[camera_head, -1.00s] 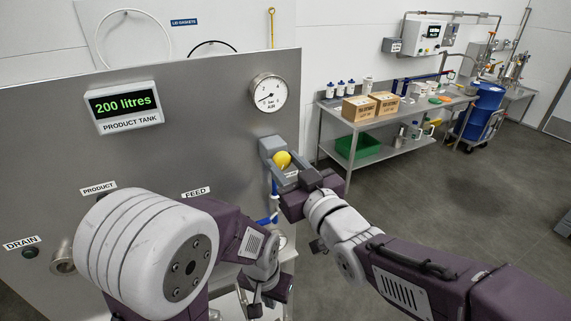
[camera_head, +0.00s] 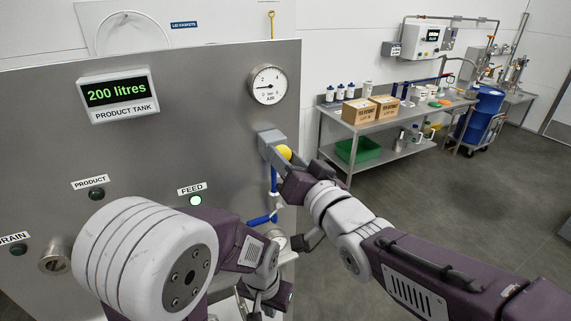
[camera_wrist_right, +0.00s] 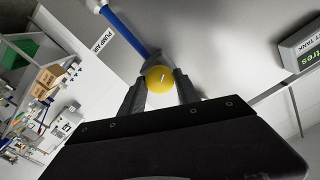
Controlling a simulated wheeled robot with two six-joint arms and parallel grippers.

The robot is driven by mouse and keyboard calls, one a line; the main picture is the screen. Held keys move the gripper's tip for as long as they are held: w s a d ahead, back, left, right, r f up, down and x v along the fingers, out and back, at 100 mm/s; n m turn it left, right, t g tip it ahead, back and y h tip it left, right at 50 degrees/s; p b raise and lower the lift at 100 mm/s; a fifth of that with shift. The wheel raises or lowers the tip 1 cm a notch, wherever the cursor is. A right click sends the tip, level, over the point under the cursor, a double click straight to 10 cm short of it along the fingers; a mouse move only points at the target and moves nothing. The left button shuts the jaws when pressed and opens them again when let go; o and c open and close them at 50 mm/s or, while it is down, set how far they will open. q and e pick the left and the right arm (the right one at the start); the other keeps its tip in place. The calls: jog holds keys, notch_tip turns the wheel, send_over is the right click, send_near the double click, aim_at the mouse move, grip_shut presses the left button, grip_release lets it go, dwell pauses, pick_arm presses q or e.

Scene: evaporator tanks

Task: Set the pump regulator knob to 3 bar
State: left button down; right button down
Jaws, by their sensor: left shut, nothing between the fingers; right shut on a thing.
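The yellow pump regulator knob (camera_head: 284,152) is on the front of the grey panel's right side. My right gripper (camera_head: 275,143) is shut on it, and the right wrist view shows the knob (camera_wrist_right: 160,79) between its two fingers (camera_wrist_right: 160,90). The round AIR gauge (camera_head: 268,84) is above, marked in bar. Its needle points left, apparently between 0 and 2; the exact reading is too small to tell. My left gripper (camera_head: 264,301) is low in front of the panel, shut and empty, away from the knob.
The panel (camera_head: 190,140) carries a 200 litres display (camera_head: 118,93), a lit FEED lamp (camera_head: 196,201) and a dark PRODUCT lamp (camera_head: 97,194). A blue hose (camera_head: 274,181) hangs below the knob. A steel bench (camera_head: 338,116) with boxes stands behind at right; the floor before it is clear.

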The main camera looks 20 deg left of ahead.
jog(key=m+b, duration=0.1)
jog(key=m, duration=1.3)
jog(key=shift+f, duration=0.1)
jog(key=shift+m, duration=0.4)
jog(key=c, duration=0.9)
grip_release()
jog(key=v, duration=0.9)
